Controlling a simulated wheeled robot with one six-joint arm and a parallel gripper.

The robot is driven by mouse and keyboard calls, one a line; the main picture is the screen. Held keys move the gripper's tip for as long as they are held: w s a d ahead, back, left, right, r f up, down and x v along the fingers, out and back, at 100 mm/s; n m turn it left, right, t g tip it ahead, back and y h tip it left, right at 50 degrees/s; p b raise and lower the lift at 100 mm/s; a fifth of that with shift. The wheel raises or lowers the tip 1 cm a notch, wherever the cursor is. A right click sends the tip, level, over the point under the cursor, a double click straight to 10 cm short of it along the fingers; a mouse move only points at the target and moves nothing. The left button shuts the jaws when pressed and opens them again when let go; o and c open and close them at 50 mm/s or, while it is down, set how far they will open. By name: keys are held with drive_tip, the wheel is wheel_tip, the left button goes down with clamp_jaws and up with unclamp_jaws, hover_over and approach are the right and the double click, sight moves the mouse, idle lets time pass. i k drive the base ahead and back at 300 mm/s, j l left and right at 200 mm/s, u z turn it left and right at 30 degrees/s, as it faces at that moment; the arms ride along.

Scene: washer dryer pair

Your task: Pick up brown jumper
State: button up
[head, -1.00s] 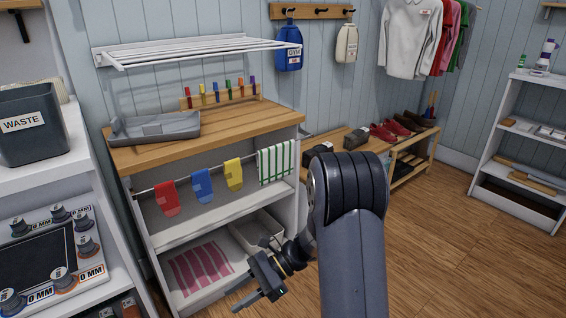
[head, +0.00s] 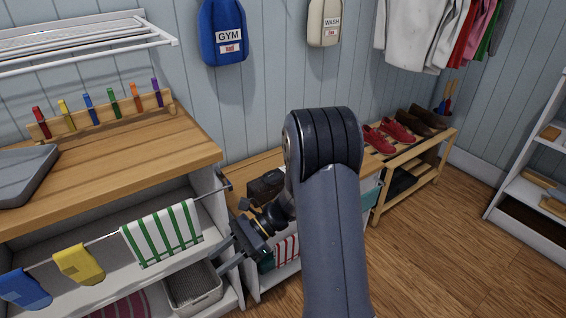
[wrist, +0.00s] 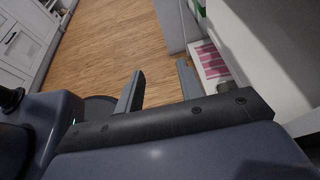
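I cannot make out a brown jumper in either view. Hanging clothes show at the top right of the head view: pale garments (head: 415,35), with red and green ones (head: 478,40) beside them. My gripper (head: 225,254) is in front of the wooden-topped shelf unit, near the hanging green-striped cloth (head: 162,235). In the wrist view my gripper (wrist: 160,72) has its two fingers apart, with bare floor visible between them. It holds nothing that I can see.
The shelf unit (head: 150,150) stands left, with a grey basket (head: 193,287) low inside. A low bench with red shoes (head: 380,138) and brown shoes (head: 424,119) runs along the wall. A white shelf (head: 525,205) stands right. Wooden floor (head: 440,250) between is clear.

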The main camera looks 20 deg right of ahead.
sight(264, 189)
drive_tip(key=i+l, duration=0.2)
drive_tip(key=l, duration=0.15)
drive_tip(key=i+l+u, duration=0.1)
drive_tip(key=l, duration=0.3)
drive_tip(key=i+l, duration=0.4)
drive_tip(key=l, duration=0.35)
drive_tip(key=i+l+u, duration=0.1)
drive_tip(key=l, duration=0.25)
drive_tip(key=i+l, duration=0.25)
drive_tip(key=l, duration=0.15)
drive_tip(key=u, duration=0.05)
